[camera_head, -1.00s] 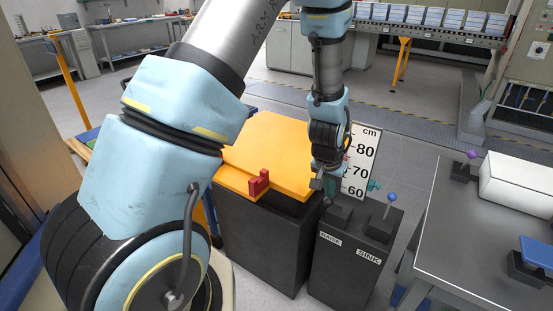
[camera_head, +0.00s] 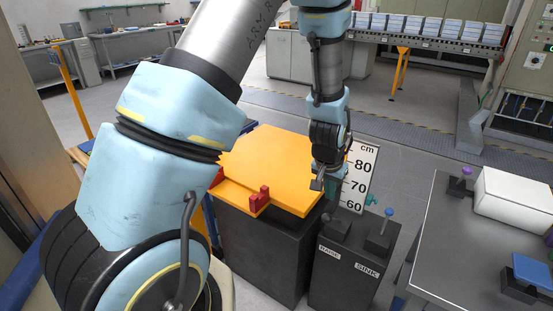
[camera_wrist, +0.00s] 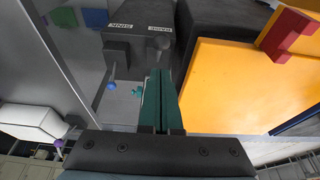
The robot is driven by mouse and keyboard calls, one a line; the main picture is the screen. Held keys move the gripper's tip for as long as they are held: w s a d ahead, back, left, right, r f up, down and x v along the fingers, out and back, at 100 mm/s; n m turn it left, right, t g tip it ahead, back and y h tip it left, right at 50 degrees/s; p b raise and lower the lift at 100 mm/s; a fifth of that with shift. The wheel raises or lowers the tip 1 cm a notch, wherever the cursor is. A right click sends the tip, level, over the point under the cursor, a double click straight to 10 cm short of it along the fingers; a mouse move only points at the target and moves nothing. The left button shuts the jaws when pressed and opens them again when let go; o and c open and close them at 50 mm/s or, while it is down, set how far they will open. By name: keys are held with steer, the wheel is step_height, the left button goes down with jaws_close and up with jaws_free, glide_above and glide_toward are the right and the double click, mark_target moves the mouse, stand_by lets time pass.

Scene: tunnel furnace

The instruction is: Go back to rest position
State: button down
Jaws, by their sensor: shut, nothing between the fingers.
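My gripper (camera_head: 330,186) hangs at the end of my arm in the head view, between the orange-topped platform (camera_head: 268,160) and the white centimetre scale (camera_head: 360,172). It is above the dark control box (camera_head: 345,262) labelled RAISE and SINK, and apart from its levers. In the wrist view my gripper's green fingers (camera_wrist: 158,100) lie together with nothing between them. The blue-knobbed lever (camera_head: 388,213) stands upright on the SINK side; its blue ball also shows in the wrist view (camera_wrist: 112,86). The RAISE lever is not clear.
A grey table (camera_head: 440,240) on the right carries a white box (camera_head: 515,200), a purple-knobbed lever (camera_head: 463,178) and a blue item (camera_head: 531,270). A conveyor (camera_head: 420,38) with trays stands behind. Floor between is open.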

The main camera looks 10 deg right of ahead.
steer(key=shift+r, duration=0.25)
steer(key=w+a+r+n+y, duration=0.1)
steer(key=a+r+n, duration=0.1)
steer(key=a+r, duration=0.35)
steer(key=w+a+r+n, duration=0.1)
steer(key=w+a+r, duration=0.1)
steer(key=a, duration=0.6)
steer(key=s+a+r+n, duration=0.2)
steer(key=s+a+r, duration=0.1)
steer(key=a, duration=0.5)
steer(key=s+a+r+n+y, duration=0.1)
steer(key=s+a+r+n, duration=0.1)
steer(key=a, duration=0.6)
steer(key=shift+s+a+r+g, duration=0.4)
steer(key=shift+s+r, duration=0.45)
steer(key=shift+s, duration=0.15)
